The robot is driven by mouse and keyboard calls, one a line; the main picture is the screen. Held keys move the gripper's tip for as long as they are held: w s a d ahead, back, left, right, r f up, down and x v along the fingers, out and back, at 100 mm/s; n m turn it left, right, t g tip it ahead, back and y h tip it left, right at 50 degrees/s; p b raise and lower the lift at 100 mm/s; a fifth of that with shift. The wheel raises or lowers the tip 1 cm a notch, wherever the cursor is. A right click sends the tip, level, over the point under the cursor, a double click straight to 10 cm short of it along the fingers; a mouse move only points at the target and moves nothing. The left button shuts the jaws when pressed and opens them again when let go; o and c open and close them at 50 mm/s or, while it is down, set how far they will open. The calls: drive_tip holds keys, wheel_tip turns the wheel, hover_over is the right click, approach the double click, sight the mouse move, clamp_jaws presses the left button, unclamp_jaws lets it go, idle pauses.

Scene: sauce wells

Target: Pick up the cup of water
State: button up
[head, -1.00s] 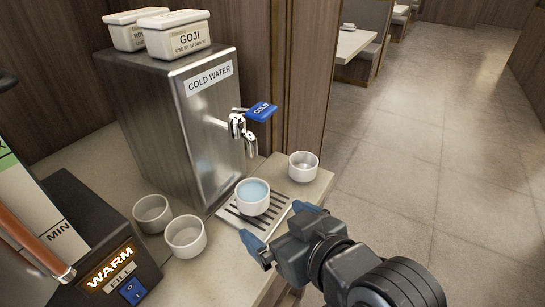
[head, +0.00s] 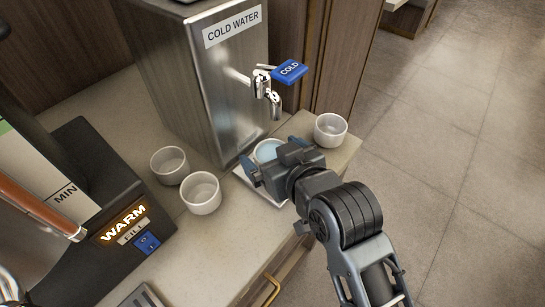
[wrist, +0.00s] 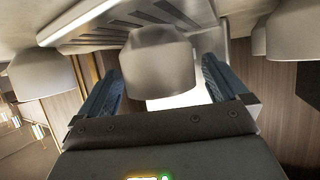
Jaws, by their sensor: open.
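The cup of water (head: 266,149) is white with pale blue water inside and stands upright on the drip tray (head: 243,176) under the cold tap. My gripper (head: 267,168) is low beside it and covers much of its near side in the head view. In the wrist view the cup (wrist: 157,65) sits between the two blue fingers of my gripper (wrist: 162,88). The fingers are apart, with a visible gap on each side of the cup.
An empty cup (head: 330,130) stands right of the tray near the counter edge. Two more empty cups (head: 169,165) (head: 201,193) stand to the left. The cold water dispenser (head: 222,85) and its tap (head: 262,85) rise behind. A black warmer (head: 105,200) is at left.

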drive_tip(key=shift+w+a+f, duration=0.1)
drive_tip(key=shift+w, duration=0.05)
drive_tip(key=c, duration=1.2)
